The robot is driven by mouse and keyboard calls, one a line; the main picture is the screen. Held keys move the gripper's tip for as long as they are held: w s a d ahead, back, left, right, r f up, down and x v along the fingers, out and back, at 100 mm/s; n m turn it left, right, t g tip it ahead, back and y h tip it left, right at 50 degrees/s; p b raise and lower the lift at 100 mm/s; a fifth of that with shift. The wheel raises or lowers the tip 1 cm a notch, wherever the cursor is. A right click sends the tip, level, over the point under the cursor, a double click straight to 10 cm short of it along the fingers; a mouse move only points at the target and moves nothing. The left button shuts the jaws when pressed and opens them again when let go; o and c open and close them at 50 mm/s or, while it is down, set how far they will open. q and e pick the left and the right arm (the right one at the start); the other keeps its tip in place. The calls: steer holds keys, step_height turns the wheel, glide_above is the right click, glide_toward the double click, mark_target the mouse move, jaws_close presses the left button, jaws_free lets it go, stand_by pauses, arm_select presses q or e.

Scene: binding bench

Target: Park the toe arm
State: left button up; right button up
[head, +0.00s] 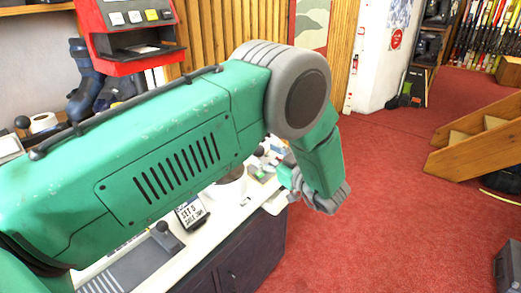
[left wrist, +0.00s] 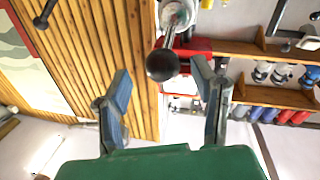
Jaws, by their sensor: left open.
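In the left wrist view a metal lever with a black ball knob (left wrist: 162,65) comes down from the top edge. It looks like the toe arm, though I cannot confirm this. My left gripper (left wrist: 160,78) is open, with one blue-grey finger on each side of the knob in the picture. I see no contact, and I cannot tell how deep the knob sits between the fingers. In the head view my green left arm crosses the bench, and the gripper (head: 290,178) shows small beside the bench's right end. My right gripper is not in view.
A white-topped bench (head: 232,212) lies partly hidden under my arm. It carries a small sign (head: 190,213) and a grey plate with a black-knobbed lever (head: 163,230). A red machine (head: 130,40) stands behind. Red carpet (head: 385,200) is clear to the right, before wooden steps (head: 480,140).

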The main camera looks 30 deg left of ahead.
arm_select(q)
steer(key=shift+x, duration=0.95)
steer(key=shift+w+a, duration=0.1)
steer(key=shift+a, duration=0.6)
